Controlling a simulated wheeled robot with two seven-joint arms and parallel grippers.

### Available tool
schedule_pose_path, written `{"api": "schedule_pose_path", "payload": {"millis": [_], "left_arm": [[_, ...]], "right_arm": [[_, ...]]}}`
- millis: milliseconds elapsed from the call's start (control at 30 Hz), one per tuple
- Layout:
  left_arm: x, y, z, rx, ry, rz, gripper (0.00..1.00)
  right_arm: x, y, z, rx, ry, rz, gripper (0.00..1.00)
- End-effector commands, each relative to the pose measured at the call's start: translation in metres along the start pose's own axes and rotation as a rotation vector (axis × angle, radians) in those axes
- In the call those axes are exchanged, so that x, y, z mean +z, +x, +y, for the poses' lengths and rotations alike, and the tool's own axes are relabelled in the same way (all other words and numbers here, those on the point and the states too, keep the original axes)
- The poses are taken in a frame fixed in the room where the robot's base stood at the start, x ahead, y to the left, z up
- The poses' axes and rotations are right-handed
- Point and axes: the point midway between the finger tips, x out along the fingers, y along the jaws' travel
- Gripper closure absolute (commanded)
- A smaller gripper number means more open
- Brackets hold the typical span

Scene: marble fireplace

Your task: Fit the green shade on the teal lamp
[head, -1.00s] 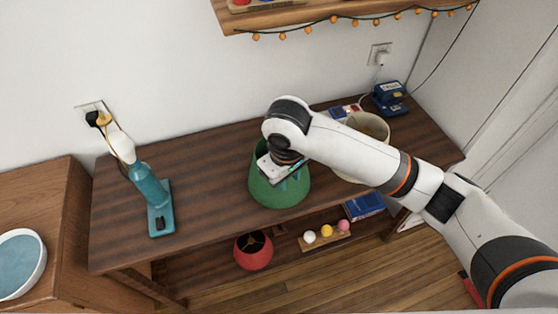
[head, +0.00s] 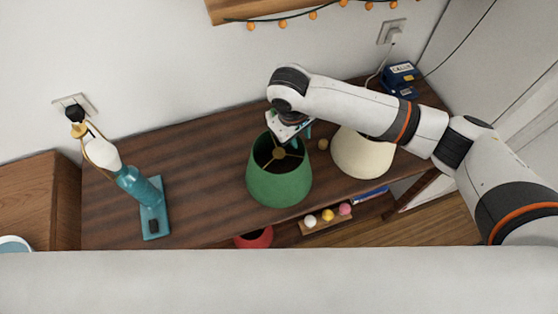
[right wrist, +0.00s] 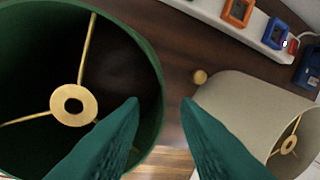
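The green shade (head: 280,186) stands on the dark wooden table, its open top showing a brass ring and spokes; it also shows at left in the right wrist view (right wrist: 150,60). The teal lamp (head: 137,186) stands bare at the table's left end, with a flat teal base (head: 155,222) and a pale upper part. My right gripper (head: 300,134) is over the shade's far right rim. In the right wrist view the fingers (right wrist: 160,102) are apart, with the rim in the gap between them; contact cannot be told. My left gripper is out of view.
A cream shade (head: 362,155) stands right of the green one, with a small brown ball (head: 323,144) between them. A blue device (head: 400,78) sits at the back right. The tabletop between lamp and green shade is clear. A red shade (head: 255,238) is below.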

Motion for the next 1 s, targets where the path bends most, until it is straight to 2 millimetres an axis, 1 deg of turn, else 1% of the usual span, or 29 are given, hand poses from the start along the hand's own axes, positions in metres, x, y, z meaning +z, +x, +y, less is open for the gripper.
{"api": "schedule_pose_path", "payload": {"millis": [167,333,400,500,733,767,900,933,1000], "left_arm": [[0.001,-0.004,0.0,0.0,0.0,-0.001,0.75],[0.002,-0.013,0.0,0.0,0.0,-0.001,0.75],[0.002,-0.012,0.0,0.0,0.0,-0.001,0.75],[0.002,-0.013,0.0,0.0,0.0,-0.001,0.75],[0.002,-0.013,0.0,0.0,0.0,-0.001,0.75],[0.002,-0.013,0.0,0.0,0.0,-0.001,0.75],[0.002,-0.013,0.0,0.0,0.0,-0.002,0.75],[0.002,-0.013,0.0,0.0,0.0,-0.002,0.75],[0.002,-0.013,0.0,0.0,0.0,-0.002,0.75]], "right_arm": [[0.0,0.012,0.0,0.0,0.0,0.002,0.71],[0.001,0.036,-0.001,-0.002,0.001,0.003,0.71],[0.001,0.047,-0.001,-0.001,0.001,0.002,0.71],[0.001,0.056,0.0,0.0,-0.001,0.0,0.71],[0.001,0.058,0.0,-0.001,-0.001,-0.001,0.71],[0.001,0.058,0.0,0.0,-0.001,-0.001,0.73],[0.001,0.058,0.0,0.0,-0.001,-0.001,0.96],[0.001,0.058,0.0,0.0,-0.001,-0.001,1.0],[0.001,0.058,0.0,0.0,-0.001,-0.001,1.0]]}}
